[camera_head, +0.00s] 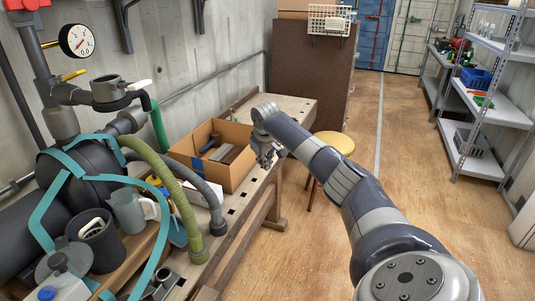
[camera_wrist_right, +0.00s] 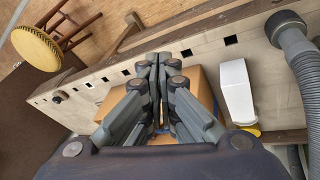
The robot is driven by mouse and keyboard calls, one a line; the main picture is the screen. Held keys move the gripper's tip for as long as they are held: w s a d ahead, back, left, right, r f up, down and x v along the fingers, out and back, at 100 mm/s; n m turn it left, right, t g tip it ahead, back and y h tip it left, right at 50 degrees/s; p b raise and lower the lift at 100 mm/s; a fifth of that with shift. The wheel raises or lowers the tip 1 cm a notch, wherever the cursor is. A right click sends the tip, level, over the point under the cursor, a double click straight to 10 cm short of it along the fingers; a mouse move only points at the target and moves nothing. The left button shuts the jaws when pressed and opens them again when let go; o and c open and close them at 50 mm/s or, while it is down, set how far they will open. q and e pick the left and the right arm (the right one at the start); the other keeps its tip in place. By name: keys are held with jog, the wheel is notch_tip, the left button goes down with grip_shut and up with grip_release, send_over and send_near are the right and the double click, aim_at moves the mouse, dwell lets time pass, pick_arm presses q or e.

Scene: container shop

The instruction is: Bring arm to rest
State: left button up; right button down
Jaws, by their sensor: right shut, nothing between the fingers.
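My right arm (camera_head: 335,170) reaches from the lower right up to the workbench (camera_head: 292,108). My right gripper (camera_head: 268,160) hangs at its end, pointing down, beside the right side of the cardboard box (camera_head: 238,172). In the wrist view the right gripper (camera_wrist_right: 154,62) is shut, with its fingertips together and nothing held. The cardboard box (camera_wrist_right: 205,92) shows partly behind the fingers there. My left gripper is not in view.
Dark bars lie in the box. A round yellow stool (camera_head: 334,143) stands just beyond the arm. Hoses (camera_head: 160,170), a grey jug (camera_head: 130,210) and a pump crowd the left. Metal shelves (camera_head: 490,110) stand at right. The middle floor is clear.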

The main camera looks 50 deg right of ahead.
jog(key=shift+s+d+f, duration=0.25)
jog(key=shift+d+f, duration=0.15)
jog(key=shift+d, duration=0.1)
jog(key=shift+a+f, duration=0.1)
